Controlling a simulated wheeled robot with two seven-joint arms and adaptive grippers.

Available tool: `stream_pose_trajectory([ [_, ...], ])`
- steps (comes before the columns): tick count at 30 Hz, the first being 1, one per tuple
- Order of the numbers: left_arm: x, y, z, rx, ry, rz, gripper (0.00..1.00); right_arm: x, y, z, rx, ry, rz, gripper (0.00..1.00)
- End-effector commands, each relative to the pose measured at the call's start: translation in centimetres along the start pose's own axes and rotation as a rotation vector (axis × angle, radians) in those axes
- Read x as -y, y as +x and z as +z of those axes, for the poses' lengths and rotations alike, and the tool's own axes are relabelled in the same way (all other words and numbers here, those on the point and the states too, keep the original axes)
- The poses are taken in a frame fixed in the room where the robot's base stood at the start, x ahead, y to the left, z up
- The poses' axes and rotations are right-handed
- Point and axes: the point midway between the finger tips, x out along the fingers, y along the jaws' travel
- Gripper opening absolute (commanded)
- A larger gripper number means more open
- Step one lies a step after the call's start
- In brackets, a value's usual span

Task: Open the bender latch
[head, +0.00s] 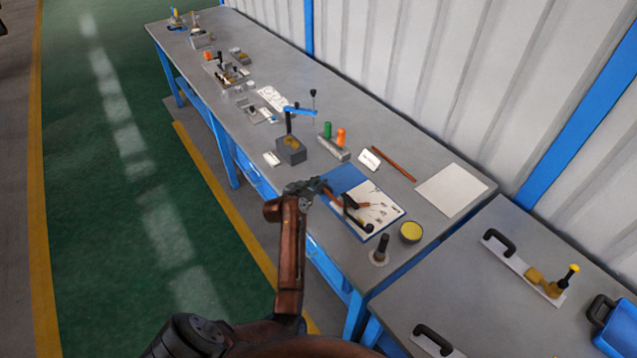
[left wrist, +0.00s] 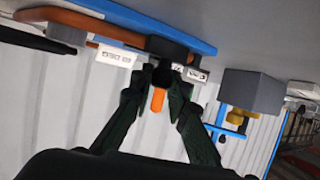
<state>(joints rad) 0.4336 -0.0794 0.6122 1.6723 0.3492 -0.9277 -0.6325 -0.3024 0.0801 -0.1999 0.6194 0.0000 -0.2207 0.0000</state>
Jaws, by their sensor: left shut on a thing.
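A black-and-copper tool, which looks like the bender (head: 351,205), lies on the blue board (head: 340,178) near the bench's front edge. Its copper-coloured rod (left wrist: 85,27) and black body (left wrist: 168,48) show in the left wrist view, where the bench appears at the top. The latch is too small to tell apart. My right gripper is not in view.
A grey block with a blue lever (head: 291,150) stands left of the board. Green and orange pegs (head: 333,137) stand behind, with a white label (head: 369,160) beside them. A yellow-topped tin (head: 411,232) and a black-handled post (head: 380,250) are at right.

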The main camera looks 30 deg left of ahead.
Motion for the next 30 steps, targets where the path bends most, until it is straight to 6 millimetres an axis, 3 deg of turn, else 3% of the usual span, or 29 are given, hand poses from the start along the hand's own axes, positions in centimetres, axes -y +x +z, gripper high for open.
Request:
stream_pose_trajectory([
  [11,0.1,-0.1,0.1,0.001,0.000,-0.001,0.00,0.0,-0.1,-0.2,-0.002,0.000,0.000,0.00],
  [19,1.2,-2.5,0.8,0.002,0.002,-0.002,0.00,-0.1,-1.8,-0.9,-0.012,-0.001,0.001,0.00],
  [29,1.4,-2.7,1.2,0.002,0.000,-0.003,0.00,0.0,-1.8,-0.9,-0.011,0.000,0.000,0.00],
  [30,1.4,-2.7,1.2,0.003,0.000,-0.003,0.16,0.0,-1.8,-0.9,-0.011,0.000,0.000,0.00],
])
